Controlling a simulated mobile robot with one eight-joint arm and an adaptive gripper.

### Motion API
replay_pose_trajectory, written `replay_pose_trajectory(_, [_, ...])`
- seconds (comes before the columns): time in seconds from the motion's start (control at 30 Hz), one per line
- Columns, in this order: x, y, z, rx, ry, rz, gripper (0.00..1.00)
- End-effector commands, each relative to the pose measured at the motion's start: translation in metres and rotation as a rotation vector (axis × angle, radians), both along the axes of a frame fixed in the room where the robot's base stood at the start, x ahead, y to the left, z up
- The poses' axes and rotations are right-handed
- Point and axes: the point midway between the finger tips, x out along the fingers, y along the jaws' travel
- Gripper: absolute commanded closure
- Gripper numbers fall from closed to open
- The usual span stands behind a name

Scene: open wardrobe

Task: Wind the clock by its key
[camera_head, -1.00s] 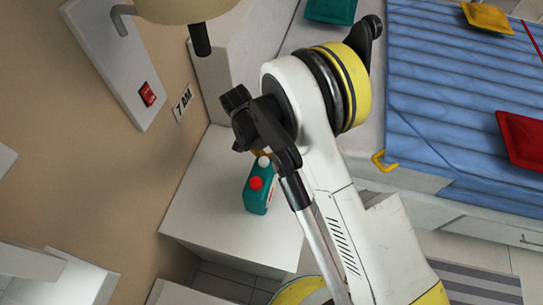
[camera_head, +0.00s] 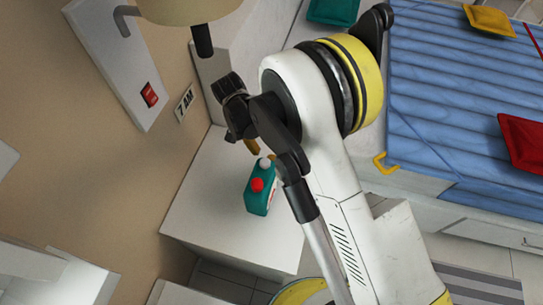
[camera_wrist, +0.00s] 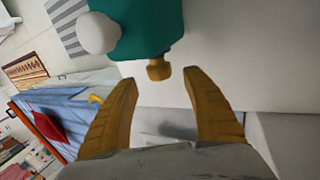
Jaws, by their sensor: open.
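The clock is a teal box-like body (camera_head: 258,196) with a red round part and a white round part on top, standing on a white cabinet. In the wrist view its teal body (camera_wrist: 150,25) fills the top middle. A short gold key (camera_wrist: 158,68) sticks out from it towards me. My gripper (camera_wrist: 160,77) is open, with one tan finger on each side of the key's end, which lies about level with the fingertips. I see no contact. In the head view my gripper (camera_head: 254,148) is just above the clock, partly hidden by my arm. The clock's face is not visible.
The white cabinet top (camera_head: 205,205) is clear around the clock. A lamp (camera_head: 188,8) hangs above. A blue bed (camera_head: 455,90) with cushions is at right.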

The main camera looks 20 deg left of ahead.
Motion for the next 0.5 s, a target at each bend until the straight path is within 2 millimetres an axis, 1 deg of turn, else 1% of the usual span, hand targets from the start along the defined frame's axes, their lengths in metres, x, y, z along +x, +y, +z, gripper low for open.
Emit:
replay_pose_trajectory(0.03, [-0.001, 0.005, 0.012, 0.000, 0.001, 0.002, 0.42])
replay_pose_trajectory(0.2, [-0.002, 0.019, 0.045, 0.000, 0.001, 0.002, 0.42])
replay_pose_trajectory(0.33, [-0.002, 0.025, 0.061, 0.000, 0.000, 0.001, 0.42])
replay_pose_trajectory(0.5, [-0.002, 0.029, 0.069, 0.000, 0.000, 0.001, 0.42])
